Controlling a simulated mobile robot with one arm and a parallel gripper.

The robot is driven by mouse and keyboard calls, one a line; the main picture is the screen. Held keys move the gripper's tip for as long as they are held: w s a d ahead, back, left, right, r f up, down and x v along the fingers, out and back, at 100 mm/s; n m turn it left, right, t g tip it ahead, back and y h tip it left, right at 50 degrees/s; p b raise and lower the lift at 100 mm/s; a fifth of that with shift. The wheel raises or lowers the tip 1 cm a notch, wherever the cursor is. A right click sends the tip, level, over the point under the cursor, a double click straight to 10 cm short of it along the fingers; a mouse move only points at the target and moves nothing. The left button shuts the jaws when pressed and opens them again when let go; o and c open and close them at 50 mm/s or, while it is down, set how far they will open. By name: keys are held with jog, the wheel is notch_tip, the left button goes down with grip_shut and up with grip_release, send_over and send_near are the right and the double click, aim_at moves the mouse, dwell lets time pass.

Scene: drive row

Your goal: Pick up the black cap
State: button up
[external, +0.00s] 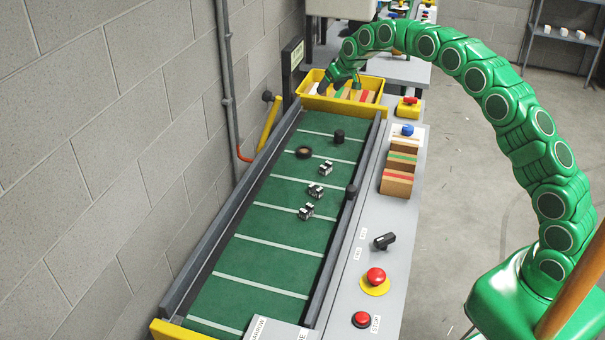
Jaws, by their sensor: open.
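A short black cylinder that looks like the black cap (339,136) stands on the green conveyor belt (255,262) near its far end, towards the right side. A similar small dark piece (351,190) is at the belt's right rail; I cannot tell if it is also a cap. A round dark piece with a brown middle (303,152) lies left of the black cap. My gripper (337,92) is beyond the black cap, over the yellow bin (378,90), open and apart from the cap. Its fingertips are small in the picture.
Several black-and-white blocks (316,191) lie on the belt's middle; its near half is clear. Side rails border the belt. Boxes with coloured stripes (398,180), a black switch (384,241) and red buttons (376,276) are on the right ledge. A block wall (110,120) stands left.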

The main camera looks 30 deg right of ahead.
jog(key=s+d+f+n+g+h, duration=0.1)
jog(key=s+d+f+g, duration=0.15)
jog(key=d, duration=0.35)
send_over(341, 132)
jog(key=s+d, duration=0.1)
jog(key=s, duration=0.1)
notch_tip(341, 132, down, 11)
jog(key=shift+t, duration=0.35)
jog(key=shift+s+x, duration=0.15)
jog(key=shift+x, duration=1.65)
jog(key=shift+s+x, duration=0.1)
jog(key=shift+x, duration=1.75)
jog(key=shift+a, duration=0.15)
jog(key=c, duration=1.1)
